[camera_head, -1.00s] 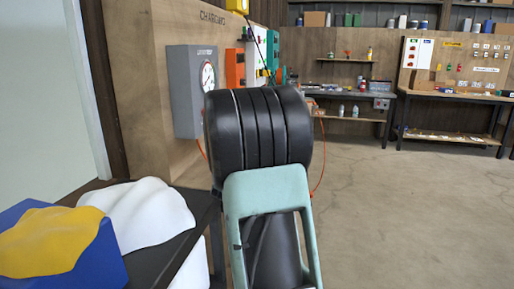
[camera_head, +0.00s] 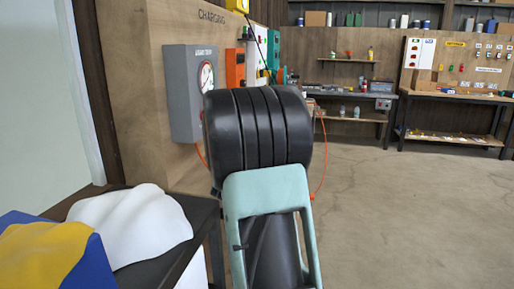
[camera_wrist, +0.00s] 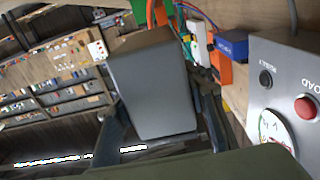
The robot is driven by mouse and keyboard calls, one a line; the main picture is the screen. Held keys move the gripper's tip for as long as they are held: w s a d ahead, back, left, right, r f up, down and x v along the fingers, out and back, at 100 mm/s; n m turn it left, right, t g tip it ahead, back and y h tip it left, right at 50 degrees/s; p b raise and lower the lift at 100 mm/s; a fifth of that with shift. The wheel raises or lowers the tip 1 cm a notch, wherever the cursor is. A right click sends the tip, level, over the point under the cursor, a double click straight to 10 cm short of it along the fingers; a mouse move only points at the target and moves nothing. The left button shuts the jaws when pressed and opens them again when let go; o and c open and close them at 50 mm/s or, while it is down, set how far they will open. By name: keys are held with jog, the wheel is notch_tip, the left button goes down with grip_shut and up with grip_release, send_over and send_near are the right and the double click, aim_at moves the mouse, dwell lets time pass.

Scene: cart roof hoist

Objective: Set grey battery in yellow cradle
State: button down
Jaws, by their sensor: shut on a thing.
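The grey battery (camera_wrist: 152,88) is a grey box in the middle of the wrist view. It is tilted in the picture, with one broad face towards the camera. My gripper (camera_wrist: 158,112) is shut on it, with a dark finger on each side. In the head view my own arm hides the gripper and battery. I cannot make out a yellow cradle for certain. A small yellow box (camera_head: 237,5) is cut off by the top edge of the head view.
A grey load tester (camera_head: 186,95) with a dial is on the wooden wall at left; it also shows in the wrist view (camera_wrist: 290,85). Floor at right is clear.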

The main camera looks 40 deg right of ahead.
jog(key=shift+f+b, duration=1.9)
jog(key=shift+b, duration=0.2)
jog(key=shift+f+b, duration=1.85)
jog(key=shift+f, duration=0.05)
dwell(0.9)
jog(key=c, duration=1.2)
grip_release()
jog(key=shift+s+a, duration=0.1)
jog(key=shift+s, duration=0.05)
jog(key=shift+o, duration=0.5)
jog(key=shift+f, duration=0.45)
jog(key=v, duration=1.2)
jog(key=shift+r, duration=0.35)
